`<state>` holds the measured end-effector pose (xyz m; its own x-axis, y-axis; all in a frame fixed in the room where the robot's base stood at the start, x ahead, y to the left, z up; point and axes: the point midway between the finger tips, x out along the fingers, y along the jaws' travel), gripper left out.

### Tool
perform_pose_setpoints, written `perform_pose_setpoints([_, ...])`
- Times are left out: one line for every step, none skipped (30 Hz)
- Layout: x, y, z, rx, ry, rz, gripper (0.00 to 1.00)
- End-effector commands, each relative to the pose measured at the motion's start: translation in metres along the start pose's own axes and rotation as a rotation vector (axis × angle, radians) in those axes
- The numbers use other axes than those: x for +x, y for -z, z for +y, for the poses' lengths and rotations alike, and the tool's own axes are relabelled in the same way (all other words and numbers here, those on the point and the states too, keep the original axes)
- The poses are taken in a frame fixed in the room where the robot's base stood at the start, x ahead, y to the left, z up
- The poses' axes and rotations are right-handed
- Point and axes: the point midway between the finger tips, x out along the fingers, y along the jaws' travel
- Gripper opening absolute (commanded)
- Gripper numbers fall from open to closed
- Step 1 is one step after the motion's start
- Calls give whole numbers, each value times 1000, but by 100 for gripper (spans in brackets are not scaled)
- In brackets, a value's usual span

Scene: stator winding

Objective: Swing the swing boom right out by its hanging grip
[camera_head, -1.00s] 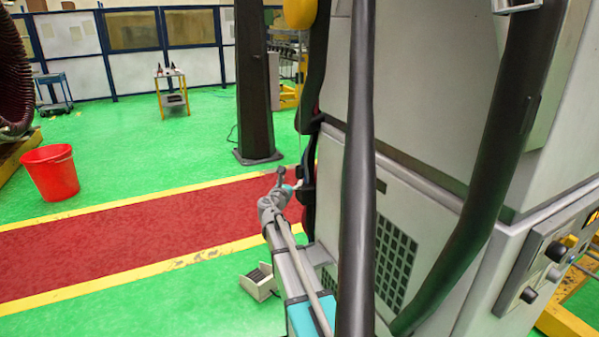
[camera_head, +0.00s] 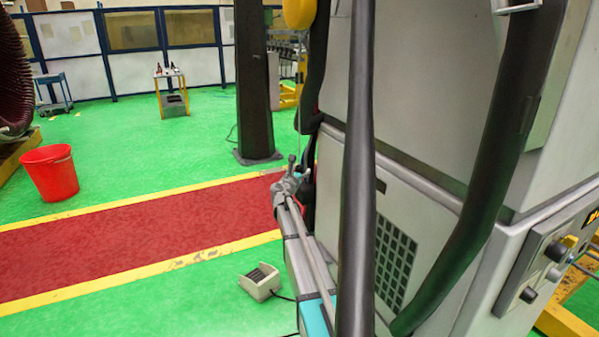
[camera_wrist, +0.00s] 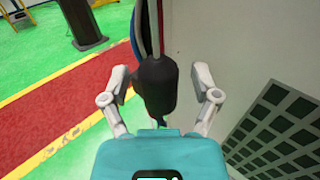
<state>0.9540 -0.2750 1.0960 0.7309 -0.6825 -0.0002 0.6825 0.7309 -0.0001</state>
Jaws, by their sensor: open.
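The hanging grip (camera_wrist: 157,88) is a dark, rounded handle at the lower end of a bundle of coloured cables in the wrist view. My gripper (camera_wrist: 160,78) is open, with one finger on each side of the grip and visible space on both sides. In the head view my gripper (camera_head: 290,172) is small, beside the grey machine cabinet, next to the dark grip (camera_head: 307,190). The grip is partly hidden there by my arm and the cabinet edge. I cannot clearly make out the swing boom itself.
The grey cabinet (camera_head: 430,90) with a vent grille (camera_head: 394,262) stands close on the right. A dark column (camera_head: 254,80) is behind. A foot pedal (camera_head: 260,281) lies on the floor by my arm. A red bucket (camera_head: 50,173) is far left.

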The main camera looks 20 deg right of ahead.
Motion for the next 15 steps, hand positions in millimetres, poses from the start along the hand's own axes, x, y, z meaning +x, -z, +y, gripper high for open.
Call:
perform_pose_setpoints([0, 0, 0, 0, 0, 0, 79])
perform_pose_setpoints([0, 0, 0, 0, 0, 0, 79])
perform_pose_setpoints([0, 0, 0, 0, 0, 0, 79])
perform_pose_setpoints([0, 0, 0, 0, 0, 0, 73])
perform_pose_setpoints([0, 0, 0, 0, 0, 0, 68])
perform_pose_setpoints([0, 0, 0, 0, 0, 0, 60])
perform_pose_setpoints([0, 0, 0, 0, 0, 0, 55])
perform_pose_setpoints([0, 0, 0, 0, 0, 0, 49])
perform_pose_setpoints([0, 0, 0, 0, 0, 0, 42])
perform_pose_setpoints([0, 0, 0, 0, 0, 0, 36])
perform_pose_setpoints([0, 0, 0, 0, 0, 0, 31])
perform_pose_setpoints([0, 0, 0, 0, 0, 0, 23])
perform_pose_setpoints([0, 0, 0, 0, 0, 0, 18])
perform_pose_setpoints([-1, 0, 1, 0, 0, 0, 12])
perform_pose_setpoints([-1, 0, 1, 0, 0, 0, 5])
